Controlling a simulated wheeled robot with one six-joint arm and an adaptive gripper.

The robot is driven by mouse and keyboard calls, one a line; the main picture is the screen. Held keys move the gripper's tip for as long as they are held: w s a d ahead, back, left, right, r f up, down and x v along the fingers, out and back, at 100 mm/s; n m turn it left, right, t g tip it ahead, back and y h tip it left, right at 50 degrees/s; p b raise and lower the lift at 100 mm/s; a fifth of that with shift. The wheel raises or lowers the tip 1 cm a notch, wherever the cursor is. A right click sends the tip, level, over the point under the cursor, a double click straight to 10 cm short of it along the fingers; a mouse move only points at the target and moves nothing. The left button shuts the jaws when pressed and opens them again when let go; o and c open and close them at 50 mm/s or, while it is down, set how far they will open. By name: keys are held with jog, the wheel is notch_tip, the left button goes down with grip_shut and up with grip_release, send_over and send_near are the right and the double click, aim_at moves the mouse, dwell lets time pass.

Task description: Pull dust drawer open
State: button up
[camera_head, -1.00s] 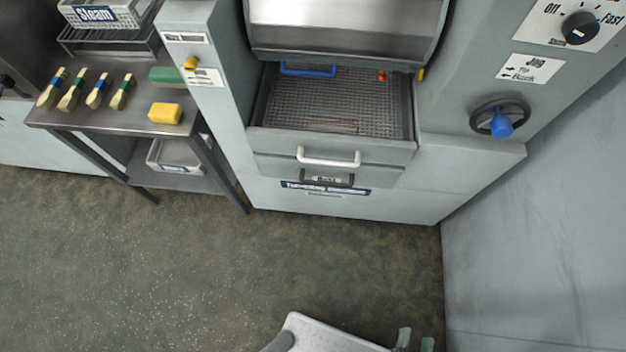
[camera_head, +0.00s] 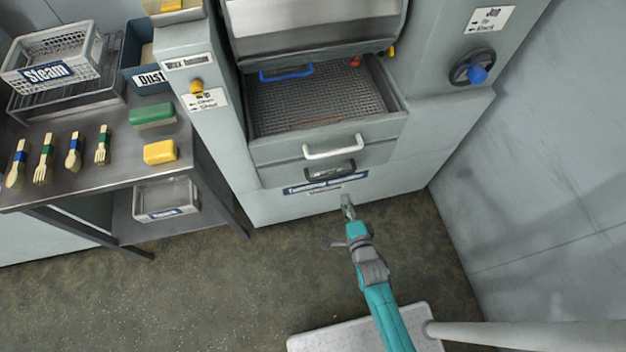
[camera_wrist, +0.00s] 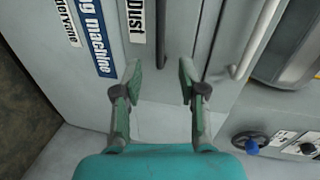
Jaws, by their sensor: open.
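The dust drawer (camera_head: 283,176) is the lower drawer of the grey machine, with a black handle (camera_head: 330,172). In the wrist view its "Dust" label (camera_wrist: 136,20) shows beside the dark handle (camera_wrist: 161,35). How far the drawer is out is hard to tell. My gripper (camera_head: 347,200) is in front of and below the black handle in the head view. In the wrist view my gripper (camera_wrist: 160,82) has its two fingers apart, with nothing between them. The fingers point at the machine's front, apart from the handle as far as I can see.
Above is a pulled-out mesh drawer (camera_head: 260,150) with a white handle (camera_head: 333,147). A steel table (camera_head: 80,180) with wooden cutlery and sponges stands left. A wall (camera_head: 540,170) bounds the right. Floor (camera_head: 200,290) is free at front left.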

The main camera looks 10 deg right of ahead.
aim_at(331, 174)
jog(key=shift+m, duration=0.3)
jog(key=x, duration=0.4)
jog(key=a+x, duration=0.1)
jog(key=x, duration=0.7)
jog(key=shift+w+a, duration=0.2)
jog(key=shift+w, duration=0.05)
grip_shut()
